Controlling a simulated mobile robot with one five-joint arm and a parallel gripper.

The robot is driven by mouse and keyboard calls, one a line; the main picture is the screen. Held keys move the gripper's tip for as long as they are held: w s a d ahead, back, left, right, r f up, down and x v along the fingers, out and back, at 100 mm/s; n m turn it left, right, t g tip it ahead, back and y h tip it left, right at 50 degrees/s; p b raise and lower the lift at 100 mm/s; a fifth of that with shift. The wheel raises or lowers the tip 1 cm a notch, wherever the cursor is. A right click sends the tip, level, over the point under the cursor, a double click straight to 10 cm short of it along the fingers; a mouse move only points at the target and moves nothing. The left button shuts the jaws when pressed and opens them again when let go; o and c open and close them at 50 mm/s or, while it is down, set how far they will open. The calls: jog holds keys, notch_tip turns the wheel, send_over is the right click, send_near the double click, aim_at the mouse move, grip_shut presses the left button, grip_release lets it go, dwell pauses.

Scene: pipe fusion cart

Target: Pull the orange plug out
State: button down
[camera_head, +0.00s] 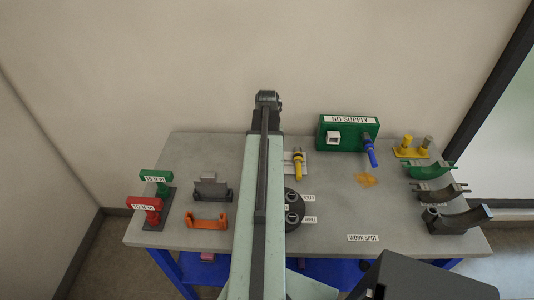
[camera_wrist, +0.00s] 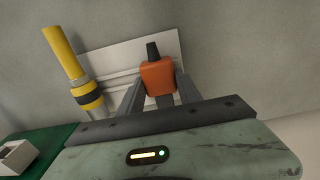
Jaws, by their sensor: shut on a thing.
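The orange plug (camera_wrist: 157,77) has a blocky orange body with a dark stub at its top. In the wrist view it sits between the two fingers of my gripper (camera_wrist: 159,82), which is shut on it. Behind it is a pale grooved plate (camera_wrist: 125,62); I cannot tell whether the plug is still seated in it. In the head view my arm hides the plug and my gripper's fingers. The plate's right part (camera_head: 303,171) shows beside my arm.
A yellow handle with a dark band (camera_wrist: 76,65) stands just left of my gripper in the wrist view. It also shows in the head view (camera_head: 298,164). The green NO SUPPLY box (camera_head: 347,132) with a blue handle (camera_head: 371,152) stands to the right.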

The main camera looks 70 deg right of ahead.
jog(key=shift+f, duration=0.25)
jog(key=c, duration=0.7)
grip_release()
jog(key=shift+c, duration=0.2)
jog(key=shift+r, duration=0.15)
notch_tip(320, 180, up, 8)
jog(key=p, duration=0.7)
jog(key=shift+p, duration=0.35)
jog(key=shift+f, duration=0.25)
